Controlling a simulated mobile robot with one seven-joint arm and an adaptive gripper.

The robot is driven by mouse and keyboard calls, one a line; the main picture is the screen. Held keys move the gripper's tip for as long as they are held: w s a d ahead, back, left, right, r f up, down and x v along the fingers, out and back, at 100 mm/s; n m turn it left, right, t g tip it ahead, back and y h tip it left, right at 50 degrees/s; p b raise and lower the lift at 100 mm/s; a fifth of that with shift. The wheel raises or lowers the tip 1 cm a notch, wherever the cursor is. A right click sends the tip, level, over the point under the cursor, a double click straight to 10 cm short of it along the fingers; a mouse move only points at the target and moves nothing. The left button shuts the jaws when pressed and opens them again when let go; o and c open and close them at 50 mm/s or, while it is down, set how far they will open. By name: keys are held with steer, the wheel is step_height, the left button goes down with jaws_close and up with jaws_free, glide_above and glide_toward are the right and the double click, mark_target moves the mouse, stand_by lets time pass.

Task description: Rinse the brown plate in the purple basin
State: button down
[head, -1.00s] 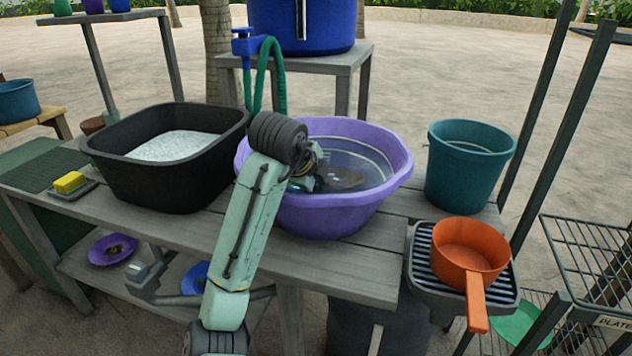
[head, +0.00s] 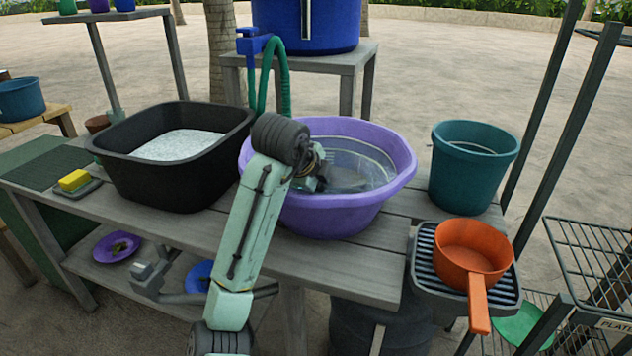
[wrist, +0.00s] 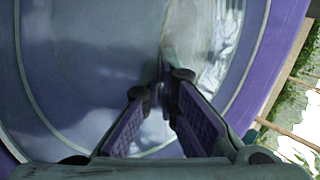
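The purple basin (head: 397,180) stands on the grey bench and holds clear water. My gripper (head: 318,183) reaches down into it, at the basin's left-middle part, partly hidden by my wrist. In the wrist view my gripper (wrist: 161,84) has its fingertips close together on a thin brownish edge, which I take to be the brown plate (wrist: 166,55) seen edge-on. Its face barely shows there. In the head view the plate's brown colour is hard to make out in the water.
A black tub (head: 125,176) with pale contents stands left of the basin. A teal bucket (head: 468,180) and an orange pan (head: 460,258) are to the right. A green hose (head: 285,85) hangs from a blue tap behind. A yellow sponge (head: 74,180) lies far left.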

steer(key=shift+d, duration=0.75)
steer(key=shift+r+p, duration=0.1)
steer(key=shift+p, duration=0.2)
steer(key=shift+a, duration=0.65)
stand_by(0.4)
step_height(320, 180, up, 18)
steer(key=p, duration=1.4)
steer(key=shift+f, duration=0.25)
